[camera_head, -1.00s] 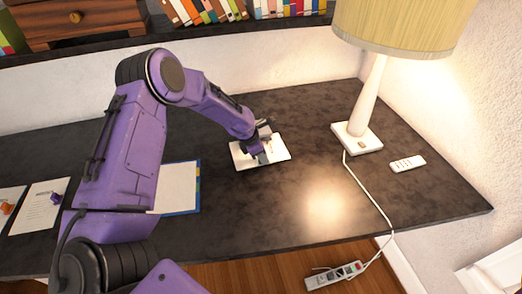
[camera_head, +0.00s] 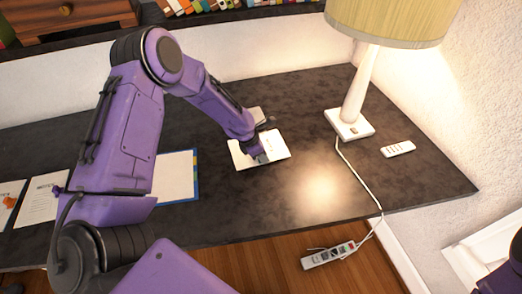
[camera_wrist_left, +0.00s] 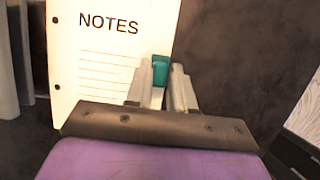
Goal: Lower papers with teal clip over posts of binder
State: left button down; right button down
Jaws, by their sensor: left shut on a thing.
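The white papers (camera_head: 274,142) are in my left gripper (camera_head: 262,156), over the dark desk in the head view; I cannot tell how high. In the left wrist view the papers (camera_wrist_left: 105,60) read "NOTES" and have dark holes along the left edge. The teal clip (camera_wrist_left: 160,70) sits on their right edge, at the fingertips of my left gripper (camera_wrist_left: 163,90), which is shut on it. A blue-edged white item with coloured tabs (camera_head: 180,177), perhaps the binder, lies left of the papers, partly behind my arm. I cannot make out its posts. My right gripper is out of view.
A lamp (camera_head: 349,123) stands at the right, with a remote (camera_head: 398,149) beside it. Its cord runs to a power strip (camera_head: 328,255) on the floor. Sheets with an orange clip (camera_head: 9,201) lie at the far left.

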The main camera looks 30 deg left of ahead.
pick_arm(q)
jog(key=c, duration=0.9)
grip_release()
jog(key=v, duration=1)
jog(key=shift+r+b, duration=0.2)
jog(key=shift+b, duration=0.2)
